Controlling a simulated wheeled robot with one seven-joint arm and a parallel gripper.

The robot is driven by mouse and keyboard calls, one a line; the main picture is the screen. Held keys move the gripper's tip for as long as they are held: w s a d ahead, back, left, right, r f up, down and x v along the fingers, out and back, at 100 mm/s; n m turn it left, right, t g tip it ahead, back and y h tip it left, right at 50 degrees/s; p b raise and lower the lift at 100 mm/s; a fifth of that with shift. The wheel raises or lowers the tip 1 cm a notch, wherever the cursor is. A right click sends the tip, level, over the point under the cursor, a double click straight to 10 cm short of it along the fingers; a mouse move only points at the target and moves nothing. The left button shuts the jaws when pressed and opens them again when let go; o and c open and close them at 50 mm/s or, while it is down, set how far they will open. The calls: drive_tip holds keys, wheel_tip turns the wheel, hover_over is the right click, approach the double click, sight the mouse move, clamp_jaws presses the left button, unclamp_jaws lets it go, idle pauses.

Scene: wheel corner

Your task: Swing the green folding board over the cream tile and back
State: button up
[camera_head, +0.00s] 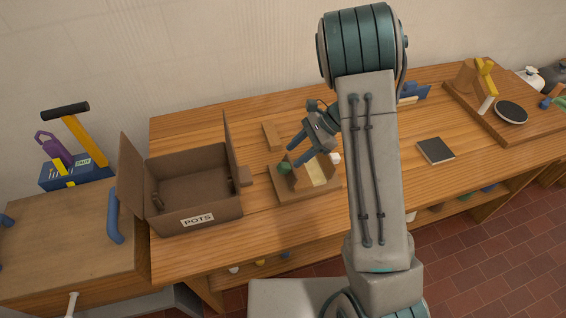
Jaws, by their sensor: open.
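A small wooden stand (290,196) sits on the bench, right of the cardboard box. A cream tile (317,172) shows on it, partly hidden by a tan upright piece. A small green part (284,168) shows at the stand's left side, just below my gripper; I cannot tell whether it belongs to the green folding board, and no larger green board is visible. My gripper (291,155) is open, with two blue fingers pointing down and left over the stand. I see nothing between the fingers. Whether the lower finger touches the green part is unclear.
An open cardboard box (190,190) marked POTS stands left of the stand. A wooden block (272,135) lies behind it and a small white piece (335,158) to its right. A dark square plate (435,151) lies further right, with bare bench around it. My arm hides the middle.

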sight(283, 165)
drive_tip(key=x, duration=0.6)
drive_tip(key=shift+s+a+p, duration=0.1)
drive_tip(key=shift+a+p, duration=0.05)
drive_tip(key=shift+p, duration=0.25)
drive_tip(key=shift+c, duration=0.4)
drive_tip(key=c, duration=0.9)
